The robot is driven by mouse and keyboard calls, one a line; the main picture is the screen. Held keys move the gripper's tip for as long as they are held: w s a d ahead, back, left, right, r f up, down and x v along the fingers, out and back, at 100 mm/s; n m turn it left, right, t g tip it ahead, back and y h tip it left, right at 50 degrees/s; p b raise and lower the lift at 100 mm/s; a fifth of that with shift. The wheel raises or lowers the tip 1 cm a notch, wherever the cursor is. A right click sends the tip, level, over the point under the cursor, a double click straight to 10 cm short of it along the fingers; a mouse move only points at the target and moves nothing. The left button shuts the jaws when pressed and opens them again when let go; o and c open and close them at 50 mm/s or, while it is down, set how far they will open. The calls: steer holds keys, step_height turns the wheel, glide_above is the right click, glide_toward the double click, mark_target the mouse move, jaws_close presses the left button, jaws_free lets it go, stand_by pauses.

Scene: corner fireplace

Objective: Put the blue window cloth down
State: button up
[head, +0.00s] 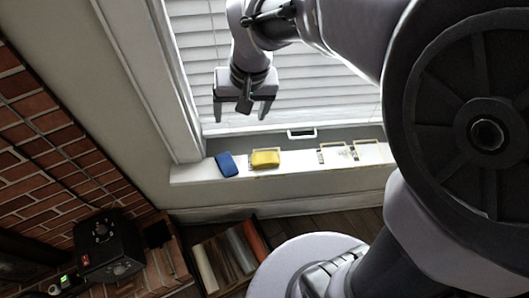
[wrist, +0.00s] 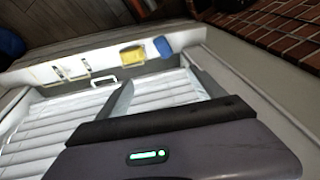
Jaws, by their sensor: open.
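The blue window cloth (head: 227,164) lies on the white window sill (head: 205,171), near the sill's left end in the head view. In the wrist view the blue cloth (wrist: 163,46) shows at the upper middle, on the same sill. My gripper (head: 241,115) is open and empty, with its fingers pointing down. It hangs in front of the window blinds, above the sill and apart from the cloth. In the wrist view the gripper (wrist: 122,100) shows only in part, at the lower middle.
A yellow cloth or sponge (head: 265,158) lies on the sill just right of the blue cloth. Outlined marks (head: 337,153) lie further right. A window handle (head: 301,133) sticks out above the sill. A black box (head: 108,247) stands by the brick wall (head: 40,130) at left.

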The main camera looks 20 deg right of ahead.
steer(key=s+d+r+m+t, duration=0.1)
steer(key=s+r, duration=0.1)
steer(key=s, duration=0.6)
steer(key=s+r+m+t, duration=0.1)
steer(key=s+m, duration=0.1)
steer(key=s, duration=0.6)
steer(key=shift+s+d+r+t+y+b, duration=0.3)
steer(key=shift+d+r+t+y+b, duration=0.1)
steer(key=shift+o, duration=0.5)
